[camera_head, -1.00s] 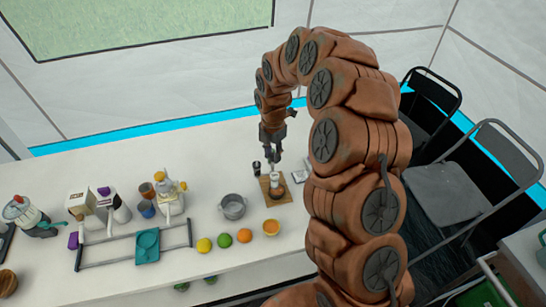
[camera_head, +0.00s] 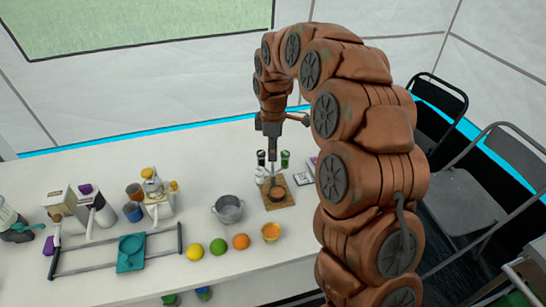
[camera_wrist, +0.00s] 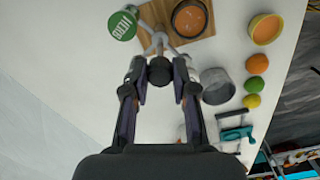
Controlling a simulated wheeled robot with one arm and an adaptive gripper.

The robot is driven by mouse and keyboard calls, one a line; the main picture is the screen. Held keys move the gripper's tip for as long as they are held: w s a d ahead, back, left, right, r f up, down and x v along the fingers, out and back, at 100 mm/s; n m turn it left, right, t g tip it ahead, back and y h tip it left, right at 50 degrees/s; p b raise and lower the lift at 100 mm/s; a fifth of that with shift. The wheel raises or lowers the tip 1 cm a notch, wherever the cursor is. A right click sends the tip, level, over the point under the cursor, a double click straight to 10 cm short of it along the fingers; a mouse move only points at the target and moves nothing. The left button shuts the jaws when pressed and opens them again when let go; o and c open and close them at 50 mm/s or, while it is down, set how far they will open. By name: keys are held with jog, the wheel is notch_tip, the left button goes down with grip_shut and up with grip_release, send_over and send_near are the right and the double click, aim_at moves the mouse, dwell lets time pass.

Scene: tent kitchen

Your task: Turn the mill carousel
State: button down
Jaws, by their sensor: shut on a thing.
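The mill carousel has a green-topped mill (camera_head: 285,158) and a dark-topped mill (camera_head: 260,157) at the back of the table. In the wrist view a green lid marked HERB (camera_wrist: 123,24) sits beside a pale hub with arms (camera_wrist: 158,40). A dark round knob (camera_wrist: 159,71) on the carousel lies between my fingertips. My gripper (camera_head: 272,165) points down over the carousel, shut on this knob; its fingers also show in the wrist view (camera_wrist: 160,88). My gripper hides part of the carousel.
A wooden board (camera_head: 284,202) with a brown bowl (camera_head: 277,192) lies just in front. A grey pot (camera_head: 228,209), an orange bowl (camera_head: 270,232) and several fruits stand nearby. A small dark-and-white item (camera_head: 303,178) lies to the right.

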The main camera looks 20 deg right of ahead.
jog(key=m+b, duration=0.1)
jog(key=m, duration=0.1)
jog(key=m+b, duration=0.2)
jog(key=m, duration=0.1)
jog(key=shift+f+m, duration=0.2)
jog(key=shift+m, duration=0.1)
jog(key=m+b, duration=0.3)
jog(key=m, duration=0.3)
jog(key=shift+r, duration=0.1)
jog(key=m+b, duration=0.1)
jog(key=m, duration=0.4)
jog(key=shift+m, duration=0.3)
jog(key=m, duration=0.6)
jog(key=shift+r+b, duration=0.1)
jog(key=shift+b, duration=0.2)
jog(key=c, duration=0.9)
grip_release()
